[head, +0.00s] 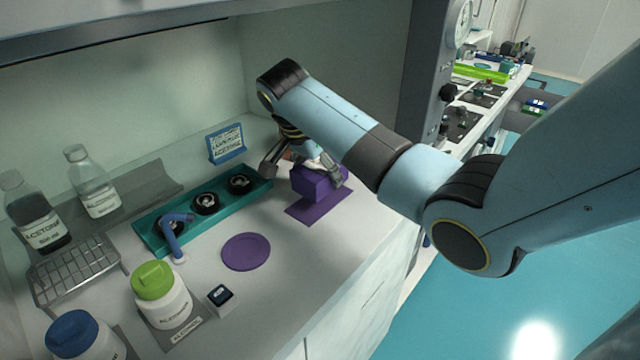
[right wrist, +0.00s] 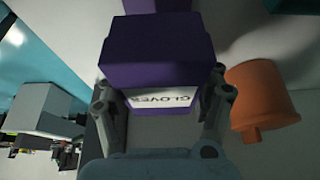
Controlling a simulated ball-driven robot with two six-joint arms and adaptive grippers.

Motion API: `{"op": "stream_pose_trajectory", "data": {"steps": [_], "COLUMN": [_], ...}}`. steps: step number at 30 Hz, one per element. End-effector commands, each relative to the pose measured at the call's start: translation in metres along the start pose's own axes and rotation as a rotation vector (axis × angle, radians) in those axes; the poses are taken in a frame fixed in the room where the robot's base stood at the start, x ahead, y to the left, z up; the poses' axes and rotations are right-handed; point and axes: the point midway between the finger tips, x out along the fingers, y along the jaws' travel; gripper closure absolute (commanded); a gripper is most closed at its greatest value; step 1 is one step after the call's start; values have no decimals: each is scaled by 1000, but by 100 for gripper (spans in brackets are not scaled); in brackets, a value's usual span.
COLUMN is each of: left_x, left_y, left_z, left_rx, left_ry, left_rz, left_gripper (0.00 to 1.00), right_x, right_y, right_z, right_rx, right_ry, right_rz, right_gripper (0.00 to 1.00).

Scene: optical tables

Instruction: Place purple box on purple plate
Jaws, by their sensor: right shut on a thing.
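The purple box (head: 316,184) is near the right end of the bench, over a flat purple square mat (head: 318,206). My right gripper (head: 308,165) comes down from above and is shut on the box. In the right wrist view the box (right wrist: 158,50) sits between the two fingers (right wrist: 163,100), with a white label reading "GLOVES". I cannot tell whether the box touches the mat. The round purple plate (head: 246,252) lies flat and empty on the bench, to the left and nearer. My left gripper is not in view.
A teal tray (head: 222,214) with black round fittings lies behind the plate, a blue pipe-like piece (head: 174,236) at its front. A green-lidded jar (head: 160,292), a small dark-topped block (head: 221,297) and a wire rack (head: 76,272) stand left. An orange object (right wrist: 262,95) is beside the gripper.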

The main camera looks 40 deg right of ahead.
Motion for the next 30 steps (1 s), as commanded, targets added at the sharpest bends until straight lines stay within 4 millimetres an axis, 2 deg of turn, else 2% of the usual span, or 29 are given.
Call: {"op": "stream_pose_trajectory", "data": {"steps": [8, 19, 20, 25, 30], "left_x": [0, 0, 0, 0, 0], "left_y": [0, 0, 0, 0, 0], "left_z": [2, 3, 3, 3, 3], "left_rx": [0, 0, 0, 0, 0], "left_ry": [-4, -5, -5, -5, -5], "left_rz": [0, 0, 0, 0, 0], "left_gripper": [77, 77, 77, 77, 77], "right_x": [34, 38, 38, 38, 38], "right_y": [1, 0, 0, 0, 0], "right_z": [16, 17, 17, 17, 17], "right_rx": [-2, -1, -2, -2, -2], "right_ry": [-2, -1, -1, -1, -1], "right_rz": [1, 0, 0, 0, 0], "right_gripper": [69, 69, 32, 9, 8]}}
